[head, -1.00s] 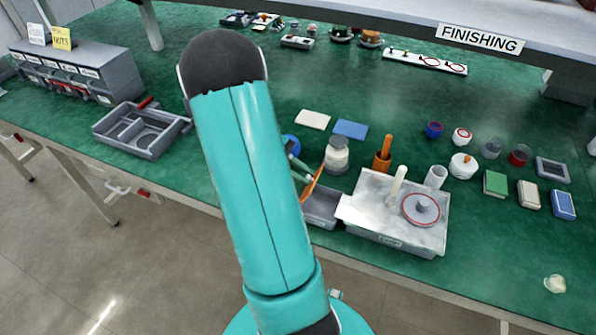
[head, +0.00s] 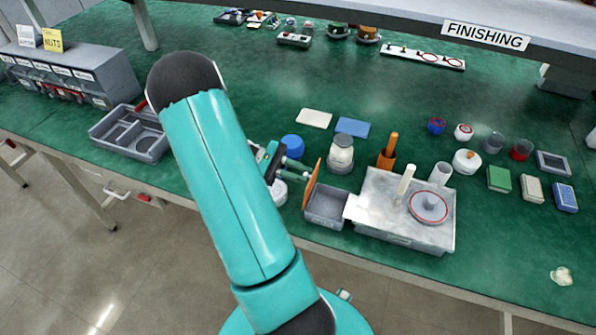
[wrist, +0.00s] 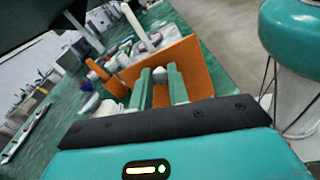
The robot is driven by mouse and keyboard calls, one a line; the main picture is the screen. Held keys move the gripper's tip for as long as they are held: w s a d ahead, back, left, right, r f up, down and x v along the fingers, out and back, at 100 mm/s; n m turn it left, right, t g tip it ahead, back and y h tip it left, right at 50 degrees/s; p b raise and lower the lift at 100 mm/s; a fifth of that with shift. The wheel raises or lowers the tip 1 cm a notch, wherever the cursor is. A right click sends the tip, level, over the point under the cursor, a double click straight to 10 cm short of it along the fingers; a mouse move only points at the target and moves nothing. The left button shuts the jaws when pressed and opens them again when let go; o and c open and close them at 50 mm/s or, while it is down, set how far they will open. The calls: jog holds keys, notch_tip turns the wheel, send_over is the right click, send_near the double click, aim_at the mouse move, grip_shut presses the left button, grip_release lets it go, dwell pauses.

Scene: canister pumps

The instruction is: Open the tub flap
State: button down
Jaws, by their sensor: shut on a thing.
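The orange tub flap (head: 312,184) stands steeply up at the left edge of the small grey tub (head: 322,221), and the tub's inside shows from above. My gripper (head: 302,171) is on the left side of the flap. In the wrist view the flap (wrist: 196,66) is a broad orange panel just beyond the green fingers. My gripper (wrist: 159,78) is shut on a part of the flap; the exact grip point is partly hidden by the fingers.
A metal tray (head: 400,237) with a white post and a ringed disc adjoins the tub on the right.

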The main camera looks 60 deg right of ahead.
dwell(0.3)
jog(key=c, duration=1.3)
grip_release()
jog(key=shift+d, duration=0.1)
jog(key=shift+c, duration=0.2)
jog(key=shift+w, duration=0.1)
jog(key=w+a+r, duration=0.1)
jog(key=w, duration=1.2)
jog(key=shift+w+a+r, duration=0.15)
jog(key=shift+w+a, duration=0.05)
jog(key=shift+w, duration=0.05)
jog(key=shift+o, duration=0.3)
